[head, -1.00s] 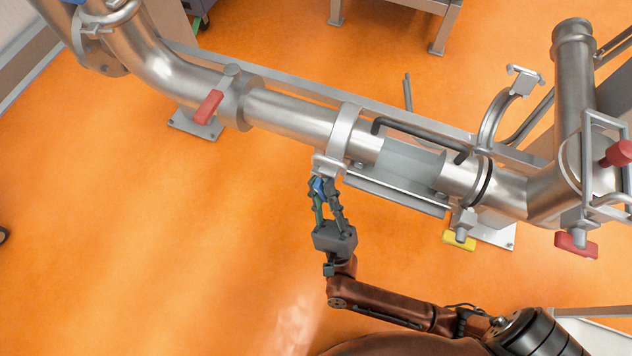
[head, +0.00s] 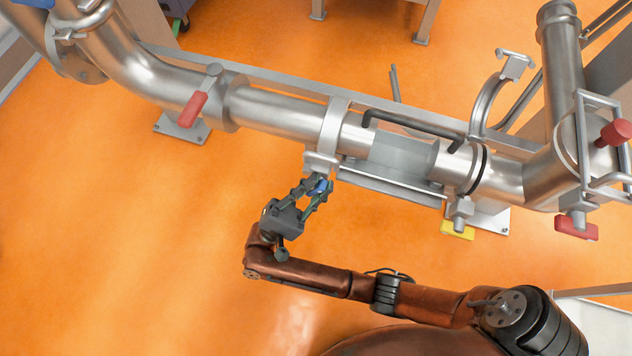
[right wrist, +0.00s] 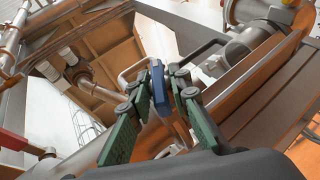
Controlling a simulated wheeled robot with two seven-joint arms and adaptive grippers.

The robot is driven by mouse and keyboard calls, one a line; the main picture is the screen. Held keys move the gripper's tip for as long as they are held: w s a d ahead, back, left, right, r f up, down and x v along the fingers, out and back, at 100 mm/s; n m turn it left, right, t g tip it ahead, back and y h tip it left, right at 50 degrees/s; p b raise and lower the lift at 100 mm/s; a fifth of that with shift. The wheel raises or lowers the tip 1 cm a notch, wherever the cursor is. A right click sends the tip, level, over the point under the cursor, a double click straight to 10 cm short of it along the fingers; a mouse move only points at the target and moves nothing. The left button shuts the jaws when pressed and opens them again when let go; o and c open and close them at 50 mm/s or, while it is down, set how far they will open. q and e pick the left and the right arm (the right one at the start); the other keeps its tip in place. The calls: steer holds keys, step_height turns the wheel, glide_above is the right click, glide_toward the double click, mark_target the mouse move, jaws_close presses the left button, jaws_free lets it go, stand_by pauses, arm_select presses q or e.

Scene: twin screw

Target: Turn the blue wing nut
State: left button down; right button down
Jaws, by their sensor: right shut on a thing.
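The blue wing nut (head: 319,187) is under the clamp (head: 320,162) around the steel pipe, at the middle of the head view. My right gripper (head: 316,188) is shut on it, with the fingers on either side of the blue part. In the right wrist view the blue wing nut (right wrist: 159,88) stands between the fingertips of my right gripper (right wrist: 160,95). The fingers hide part of the nut in the head view. My left gripper is not in view.
A yellow wing nut (head: 457,230) hangs under the clamp farther right. Red handles show at left (head: 193,109) and right (head: 576,227). An open hinged clamp (head: 493,97) stands behind the pipe. The orange floor in front is clear.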

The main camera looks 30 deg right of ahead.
steer(key=shift+m+g+y, duration=1.3)
steer(key=shift+m+g, duration=0.4)
steer(key=shift+m, duration=0.2)
steer(key=shift+m+y, duration=0.3)
steer(key=c, duration=2)
jaws_free()
